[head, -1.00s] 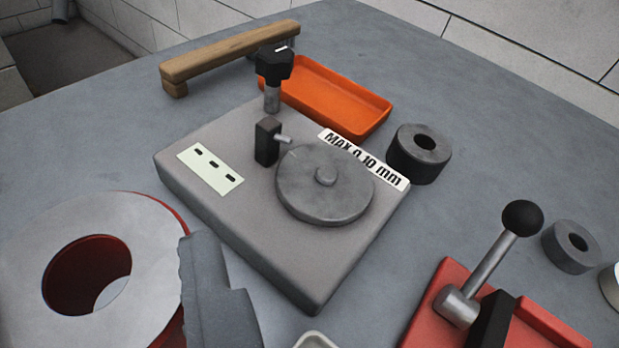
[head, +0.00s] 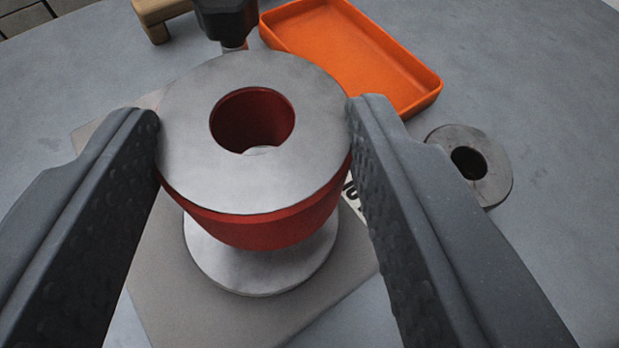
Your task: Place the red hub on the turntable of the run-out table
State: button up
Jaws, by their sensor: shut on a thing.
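The red hub (head: 285,228) has a flat grey metal top face with a round bore. My gripper (head: 255,115) is shut on it, with one dark finger pressed against each side. The hub looks upright. The grey turntable (head: 255,277) of the run-out table (head: 190,318) shows below the hub, with its front part visible and its middle hidden. The hub is over the turntable, and a gap seems to lie between them. I cannot tell its exact height.
A black knob (head: 225,18) on a post stands close behind the hub. An orange tray (head: 350,55) lies at the back right. A grey ring (head: 490,180) sits at the right. A wooden handle (head: 160,12) is at the back left.

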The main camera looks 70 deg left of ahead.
aim_at(261, 244)
notch_tip(261, 244, down, 3)
jog(key=shift+f, duration=0.2)
jog(key=o, duration=1.3)
jog(key=shift+d, duration=0.1)
jog(key=v, duration=1.2)
jog(key=shift+s, duration=0.1)
jog(key=shift+r, duration=0.1)
